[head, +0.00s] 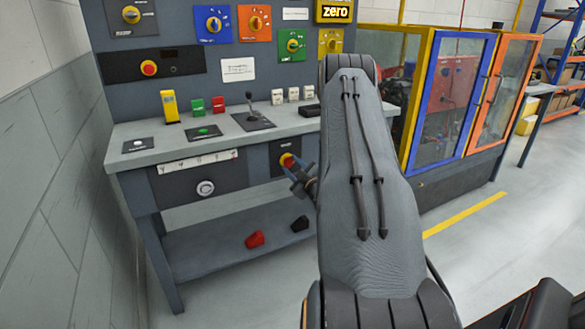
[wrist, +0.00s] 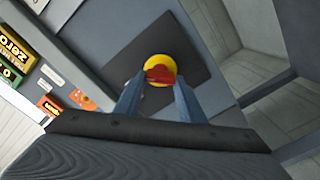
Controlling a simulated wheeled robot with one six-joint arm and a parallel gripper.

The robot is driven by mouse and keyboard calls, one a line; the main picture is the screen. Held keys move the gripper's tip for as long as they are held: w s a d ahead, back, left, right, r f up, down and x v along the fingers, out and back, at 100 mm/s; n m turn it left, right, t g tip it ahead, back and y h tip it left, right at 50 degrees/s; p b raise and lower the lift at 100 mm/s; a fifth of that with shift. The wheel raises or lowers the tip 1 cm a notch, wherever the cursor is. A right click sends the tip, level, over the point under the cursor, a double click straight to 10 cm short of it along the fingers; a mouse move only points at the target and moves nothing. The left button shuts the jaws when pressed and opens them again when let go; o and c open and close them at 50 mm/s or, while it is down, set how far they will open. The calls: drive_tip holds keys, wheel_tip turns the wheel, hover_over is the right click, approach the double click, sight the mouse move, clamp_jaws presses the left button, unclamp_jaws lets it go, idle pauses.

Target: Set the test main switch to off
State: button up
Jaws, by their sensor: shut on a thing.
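The test main switch is a red handle on a round yellow disc, set on a dark plate on the bench's front; its yellow and red show in the head view (head: 286,159) and in the wrist view (wrist: 160,64). My gripper (head: 292,168) is at the switch, below the bench top. In the wrist view my gripper (wrist: 158,82) has its two blue-grey fingers on either side of the red handle, shut on it. The handle's exact angle is partly hidden by the fingers.
The grey workbench (head: 136,162) carries several blocks and a lever (head: 249,104). Several coloured rotary switches sit on the upright panel above, including a blue one (head: 213,38). A red piece (head: 255,239) and a black piece (head: 300,224) lie on the lower shelf. Open floor lies in front.

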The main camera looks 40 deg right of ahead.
drive_tip(key=n+b, duration=0.1)
drive_tip(key=n, duration=0.3)
drive_tip(key=shift+a+f+n, duration=0.1)
drive_tip(key=shift+f+n, duration=0.05)
drive_tip(key=shift+n, duration=0.15)
drive_tip(key=n+b, duration=0.1)
drive_tip(key=n, duration=0.3)
drive_tip(key=shift+f+n, duration=0.1)
drive_tip(key=shift+n, duration=0.3)
drive_tip(key=o, duration=1)
drive_tip(key=shift+o, duration=0.2)
drive_tip(key=v, duration=0.8)
